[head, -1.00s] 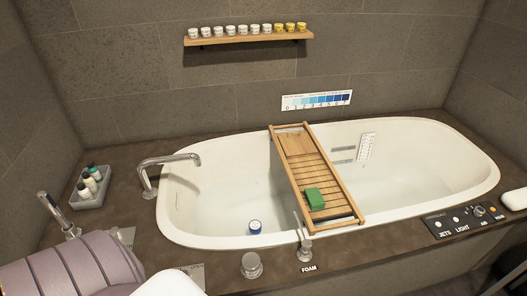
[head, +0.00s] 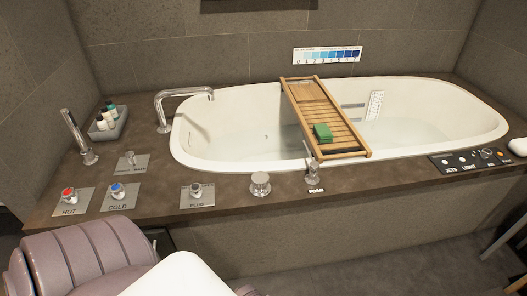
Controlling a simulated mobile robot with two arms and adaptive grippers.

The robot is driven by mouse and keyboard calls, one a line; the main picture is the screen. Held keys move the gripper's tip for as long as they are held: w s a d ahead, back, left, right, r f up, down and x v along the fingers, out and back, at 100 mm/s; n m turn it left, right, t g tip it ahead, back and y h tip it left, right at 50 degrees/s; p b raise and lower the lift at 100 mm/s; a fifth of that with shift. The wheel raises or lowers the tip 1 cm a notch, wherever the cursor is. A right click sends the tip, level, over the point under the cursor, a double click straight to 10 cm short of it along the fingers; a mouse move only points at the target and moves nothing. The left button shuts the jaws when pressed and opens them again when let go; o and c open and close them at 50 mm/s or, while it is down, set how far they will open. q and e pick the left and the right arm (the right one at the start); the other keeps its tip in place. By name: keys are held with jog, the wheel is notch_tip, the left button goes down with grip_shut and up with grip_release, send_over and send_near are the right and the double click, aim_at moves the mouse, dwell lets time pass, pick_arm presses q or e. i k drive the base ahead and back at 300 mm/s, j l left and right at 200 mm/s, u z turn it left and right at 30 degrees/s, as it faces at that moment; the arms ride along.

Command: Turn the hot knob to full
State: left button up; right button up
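The hot knob (head: 68,193) has a red top and sits on a metal plate labelled HOT at the left front of the tub deck. The cold knob (head: 117,190), with a blue top, is just to its right on a plate labelled COLD. The tub spout (head: 184,104) arches over the left end of the white bathtub (head: 250,157). I cannot make out the knob's angle. Neither of my grippers shows in the head view.
A third knob (head: 196,191) on a plate and a round metal knob (head: 260,183) stand further right along the deck (head: 230,199). A hand shower (head: 76,135) and a bottle tray (head: 108,127) stand behind the hot knob. A wooden caddy (head: 300,93) spans the tub.

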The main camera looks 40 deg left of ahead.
aim_at(69, 195)
jog(key=u, duration=2.9)
